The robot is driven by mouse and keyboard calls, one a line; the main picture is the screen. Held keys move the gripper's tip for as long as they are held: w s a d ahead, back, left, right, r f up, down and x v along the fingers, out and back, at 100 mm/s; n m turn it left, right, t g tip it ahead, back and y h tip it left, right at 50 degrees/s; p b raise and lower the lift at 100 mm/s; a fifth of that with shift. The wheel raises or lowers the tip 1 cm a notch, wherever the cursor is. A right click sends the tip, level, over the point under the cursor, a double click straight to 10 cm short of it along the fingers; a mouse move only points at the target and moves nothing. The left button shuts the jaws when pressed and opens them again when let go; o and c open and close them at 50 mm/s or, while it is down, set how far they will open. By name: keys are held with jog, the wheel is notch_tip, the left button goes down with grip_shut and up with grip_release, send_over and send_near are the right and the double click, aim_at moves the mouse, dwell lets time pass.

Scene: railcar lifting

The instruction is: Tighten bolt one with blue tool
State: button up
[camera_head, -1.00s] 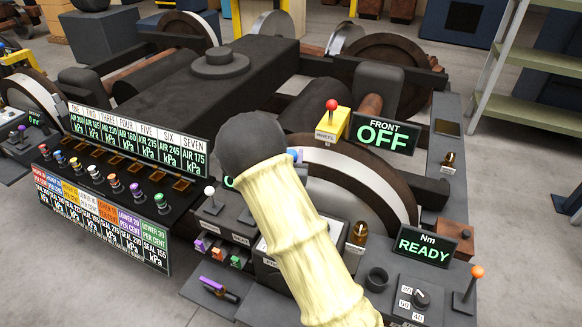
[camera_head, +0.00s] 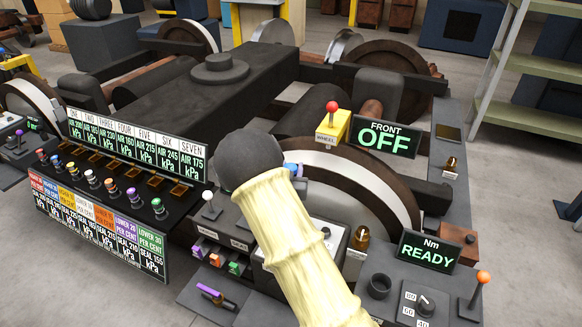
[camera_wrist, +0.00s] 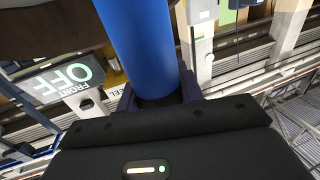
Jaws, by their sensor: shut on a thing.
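The blue tool (camera_wrist: 140,40) is a thick blue cylinder in the wrist view, rising from between the purple fingers of my gripper (camera_wrist: 157,95). My gripper is shut on it. In the head view my arm's dark end hides most of the gripper; only a small blue and purple part (camera_head: 293,170) shows beside it, in front of the big wheel (camera_head: 360,185). The tool's working end is out of sight. I cannot make out bolt one or whether the tool touches it. The torque display (camera_head: 428,250) reads "Nm READY".
A dial (camera_head: 425,305), a dark round holder (camera_head: 378,285) and an orange-knobbed lever (camera_head: 480,290) stand at the lower right. The "FRONT OFF" display (camera_head: 385,137) is beside the yellow wheel lever box (camera_head: 334,127). A purple-handled tool (camera_head: 216,297) lies on the lower ledge. Numbered panels (camera_head: 135,145) stand left.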

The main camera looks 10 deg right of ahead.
jog(key=shift+f+b, duration=0.95)
jog(key=shift+f, duration=0.35)
jog(key=shift+b, duration=0.45)
dwell(0.6)
jog(key=shift+s+f+b, duration=0.1)
jog(key=shift+f+b, duration=1.6)
jog(key=shift+b, duration=0.05)
dwell(3.6)
